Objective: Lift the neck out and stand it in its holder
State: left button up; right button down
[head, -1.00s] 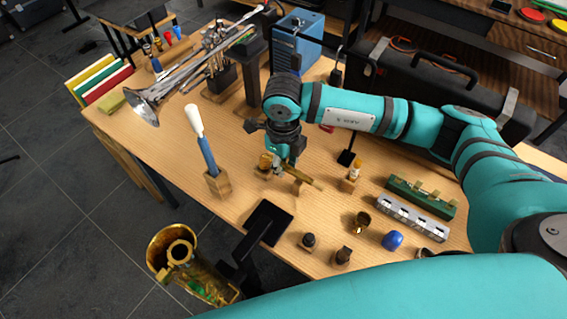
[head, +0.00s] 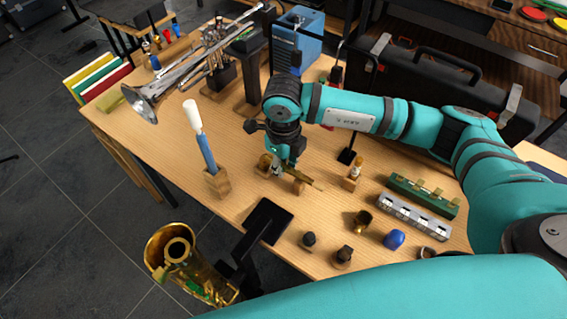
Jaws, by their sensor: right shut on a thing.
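The brass neck (head: 306,181) lies nearly level low over the middle of the table, its thin end pointing right and toward the front. My right gripper (head: 284,168) comes down from above and is shut on the neck; the fingers hide part of it. A small wooden block (head: 299,188) sits under or just in front of the neck; I cannot tell if they touch. A small black stand (head: 347,156) with an upright post is to the right. I cannot tell which of these is the neck's holder. My left gripper is not in view.
A blue-handled swab (head: 207,152) stands in a wooden block at left. A trumpet (head: 185,75) lies behind. A brass saxophone body (head: 190,270) is below the table's front edge. A wooden block with a cork-topped piece (head: 352,178) and several small parts lie at right.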

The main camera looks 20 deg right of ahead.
dwell(0.3)
jog(key=c, duration=1.2)
grip_release()
jog(key=shift+o, duration=0.2)
notch_tip(320, 180, up, 12)
jog(key=shift+s, duration=0.15)
